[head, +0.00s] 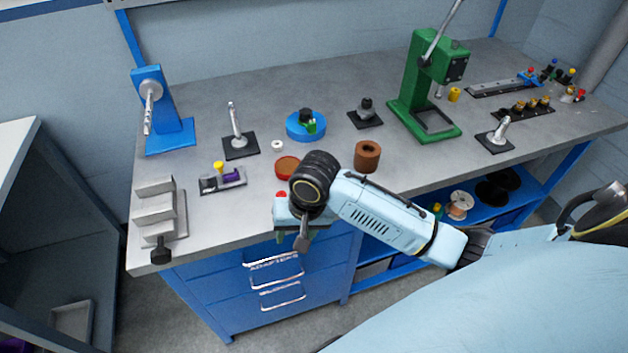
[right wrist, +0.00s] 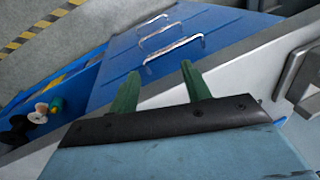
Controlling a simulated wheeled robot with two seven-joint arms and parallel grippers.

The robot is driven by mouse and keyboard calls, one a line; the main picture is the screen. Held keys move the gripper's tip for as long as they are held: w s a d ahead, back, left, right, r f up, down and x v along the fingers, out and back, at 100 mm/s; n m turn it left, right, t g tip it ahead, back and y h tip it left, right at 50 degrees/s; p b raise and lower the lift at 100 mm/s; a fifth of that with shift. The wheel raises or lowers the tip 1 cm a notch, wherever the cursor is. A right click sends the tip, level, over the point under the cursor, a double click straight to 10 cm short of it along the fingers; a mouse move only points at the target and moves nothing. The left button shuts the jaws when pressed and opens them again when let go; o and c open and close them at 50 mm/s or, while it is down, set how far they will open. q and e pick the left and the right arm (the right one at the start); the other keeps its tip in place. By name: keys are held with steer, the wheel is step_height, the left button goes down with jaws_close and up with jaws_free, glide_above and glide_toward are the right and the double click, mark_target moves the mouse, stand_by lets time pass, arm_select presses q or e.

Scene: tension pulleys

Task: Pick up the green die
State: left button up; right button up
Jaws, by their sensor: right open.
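A small green piece (head: 312,126), which looks like the green die, sits with a black knob on the round blue base (head: 296,133) in the middle of the bench. Its exact shape is too small to tell. My right gripper (head: 292,238) is at the bench's front edge, nearer to me than the blue base and well apart from it. It points down, open and empty. In the right wrist view its two green fingers (right wrist: 160,88) stand apart with nothing between them, and the drawer front lies beyond. My left gripper is not in view.
A red-brown disc (head: 287,167), a brown cylinder (head: 367,156) and a white ring (head: 277,146) lie near the blue base. A green press (head: 424,90) stands to the right. A blue stand (head: 162,115) and grey stepped block (head: 157,208) stand left.

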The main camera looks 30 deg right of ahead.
steer(key=w+d+r+m+g+h, duration=0.2)
steer(key=w+d+r+m, duration=0.7)
steer(key=r, duration=0.3)
steer(key=f, duration=0.8)
steer(key=d+f, duration=0.1)
steer(key=f, duration=0.3)
steer(key=shift+s+b, duration=0.2)
steer(key=shift+b, duration=0.1)
jaws_close()
